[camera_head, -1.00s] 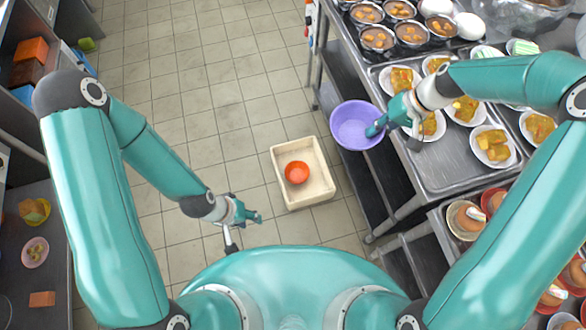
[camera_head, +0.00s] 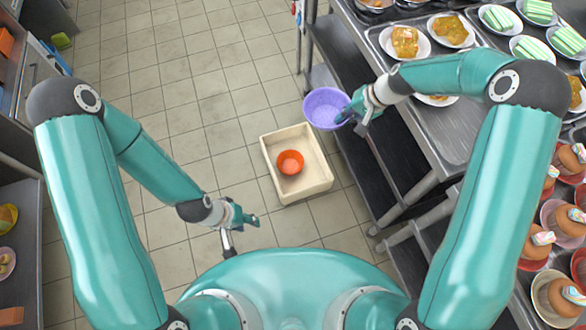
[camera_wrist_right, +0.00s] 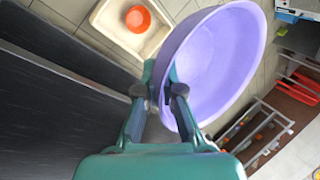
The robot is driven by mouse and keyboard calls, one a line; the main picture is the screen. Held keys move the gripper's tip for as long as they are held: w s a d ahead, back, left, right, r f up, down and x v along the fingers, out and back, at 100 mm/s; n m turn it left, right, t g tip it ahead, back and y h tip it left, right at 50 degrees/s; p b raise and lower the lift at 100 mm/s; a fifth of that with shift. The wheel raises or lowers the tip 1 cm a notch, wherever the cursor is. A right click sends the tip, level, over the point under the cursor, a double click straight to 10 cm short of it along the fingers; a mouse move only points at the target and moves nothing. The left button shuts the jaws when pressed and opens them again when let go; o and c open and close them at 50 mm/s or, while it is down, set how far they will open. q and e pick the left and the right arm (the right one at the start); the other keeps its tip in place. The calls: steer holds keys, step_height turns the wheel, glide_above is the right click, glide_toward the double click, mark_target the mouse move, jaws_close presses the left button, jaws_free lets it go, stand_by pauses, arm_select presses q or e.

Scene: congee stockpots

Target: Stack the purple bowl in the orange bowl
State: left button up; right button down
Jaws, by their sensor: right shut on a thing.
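The purple bowl (camera_head: 325,107) is held in the air by my right gripper (camera_head: 352,112), to the upper right of the cream bin. In the right wrist view the purple bowl (camera_wrist_right: 218,62) fills the upper middle, its rim between the fingers of my right gripper (camera_wrist_right: 168,92). The orange bowl (camera_head: 290,162) sits inside the cream bin (camera_head: 312,192) on the floor; it also shows in the right wrist view (camera_wrist_right: 138,18). My left gripper (camera_head: 242,222) is empty, left of the bin and low; its fingers look spread apart.
A steel counter (camera_head: 455,130) with plates of food stands on the right, with dark shelves (camera_head: 375,190) below its edge. Cupcakes (camera_head: 570,220) in bowls stand at the lower right. Another counter (camera_head: 40,200) is on the far left. The tiled floor between is clear around the bin.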

steer(key=w+a+f+m+t+h+b, duration=0.1)
steer(key=w+a+f+m+b, duration=0.35)
steer(key=f+b, duration=1)
steer(key=w+a+f+m+t+b, duration=0.2)
steer(key=w+a+f+b, duration=0.6)
steer(key=f, duration=1.2)
steer(key=s+d+f+b, duration=0.1)
steer(key=s+f+b, duration=0.2)
steer(key=f+b, duration=0.7)
step_height(320, 180, down, 11)
steer(key=shift+r+m, duration=0.2)
steer(key=shift+m, duration=0.15)
steer(key=shift+s+h, duration=0.1)
steer(key=shift+h, duration=0.2)
steer(key=shift+f+b, duration=0.65)
steer(key=c, duration=1.3)
jaws_free()
